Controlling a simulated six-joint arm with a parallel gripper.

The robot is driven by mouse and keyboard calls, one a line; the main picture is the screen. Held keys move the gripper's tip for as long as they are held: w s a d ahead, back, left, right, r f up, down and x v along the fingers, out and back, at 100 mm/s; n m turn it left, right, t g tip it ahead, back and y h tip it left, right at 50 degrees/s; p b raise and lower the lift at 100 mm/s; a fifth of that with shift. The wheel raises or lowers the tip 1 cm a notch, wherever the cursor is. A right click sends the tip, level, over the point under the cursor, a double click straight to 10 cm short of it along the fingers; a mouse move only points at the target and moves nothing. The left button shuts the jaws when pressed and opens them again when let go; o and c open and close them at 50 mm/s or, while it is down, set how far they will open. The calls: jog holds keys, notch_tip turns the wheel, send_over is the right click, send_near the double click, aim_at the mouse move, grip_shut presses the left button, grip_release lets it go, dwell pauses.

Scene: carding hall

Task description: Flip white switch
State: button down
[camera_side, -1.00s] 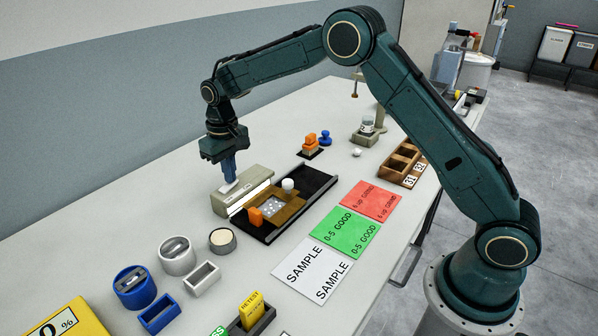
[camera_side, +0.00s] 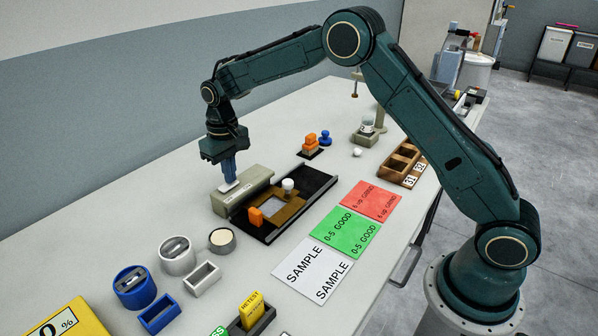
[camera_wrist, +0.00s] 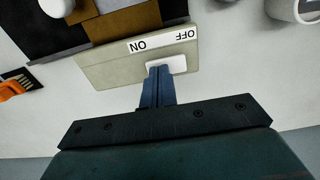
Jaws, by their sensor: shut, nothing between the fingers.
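The white switch (camera_side: 228,187) sits on top of a beige box (camera_side: 252,182) beside the black tray. In the wrist view the white switch (camera_wrist: 180,64) lies below a label strip (camera_wrist: 162,40) reading ON and OFF, nearer the OFF end. My gripper (camera_side: 229,179) points down with its blue fingers shut and empty. In the wrist view the fingertips (camera_wrist: 159,70) are at the switch, covering part of it; they look to be touching it. The box's front strip is unlit. Which way the switch is tilted is hard to tell.
Bare table lies left of the box.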

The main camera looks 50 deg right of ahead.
jog(key=shift+r, duration=3.2)
jog(key=shift+r, duration=0.15)
jog(key=s+d+r+t, duration=0.3)
jog(key=s+r, duration=1.1)
jog(key=s, duration=0.3)
jog(key=s+d+f+t, duration=0.1)
jog(key=s, duration=0.9)
jog(key=s+d+f+t, duration=0.1)
jog(key=s+f, duration=0.1)
jog(key=s, duration=0.9)
jog(key=shift+t, duration=0.3)
